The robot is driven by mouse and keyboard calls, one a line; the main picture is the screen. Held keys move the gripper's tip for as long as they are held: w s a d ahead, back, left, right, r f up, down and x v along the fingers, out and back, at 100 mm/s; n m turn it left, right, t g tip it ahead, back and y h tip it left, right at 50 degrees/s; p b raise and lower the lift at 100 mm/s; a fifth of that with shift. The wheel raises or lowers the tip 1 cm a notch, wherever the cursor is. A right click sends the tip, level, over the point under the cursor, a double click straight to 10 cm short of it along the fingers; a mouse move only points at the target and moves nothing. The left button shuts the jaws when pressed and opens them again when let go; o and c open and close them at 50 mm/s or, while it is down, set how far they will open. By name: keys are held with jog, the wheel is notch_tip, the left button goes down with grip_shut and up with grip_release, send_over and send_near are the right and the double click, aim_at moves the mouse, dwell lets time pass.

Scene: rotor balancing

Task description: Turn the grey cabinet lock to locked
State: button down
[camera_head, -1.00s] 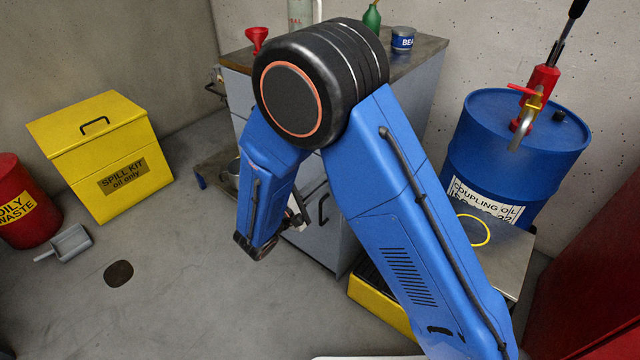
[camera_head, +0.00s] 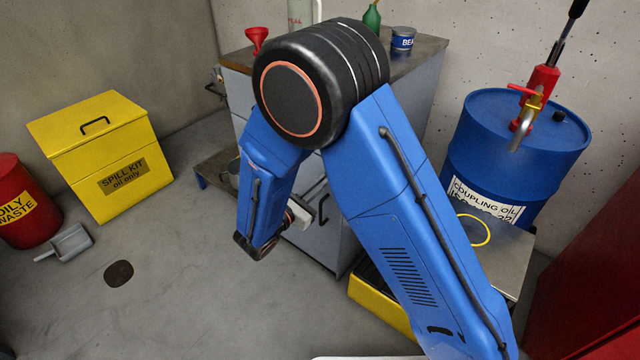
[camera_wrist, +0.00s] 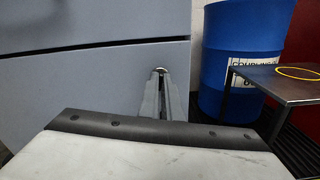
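The grey cabinet (camera_head: 325,245) stands at the back, partly hidden behind my arm. In the wrist view its flat grey front (camera_wrist: 70,95) fills the left half, crossed by a dark horizontal gap. My gripper (camera_wrist: 160,78) points at this front near its right edge, its two grey fingers lying close together. A small dark and light spot shows at the fingertips; I cannot tell whether it is the lock or whether the fingers hold it. The lock is not clearly visible in either view.
A blue oil drum (camera_head: 515,150) and a low metal table (camera_head: 500,255) stand right of the cabinet. A dark handle (camera_head: 323,207) is on the cabinet front. A yellow spill kit (camera_head: 105,155), red waste bin (camera_head: 25,205) and scoop (camera_head: 68,243) are left.

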jog(key=shift+n, duration=1.1)
jog(key=c, duration=2)
grip_release()
jog(key=v, duration=1.7)
jog(key=shift+s+a+f, duration=0.1)
jog(key=shift+s+a, duration=0.05)
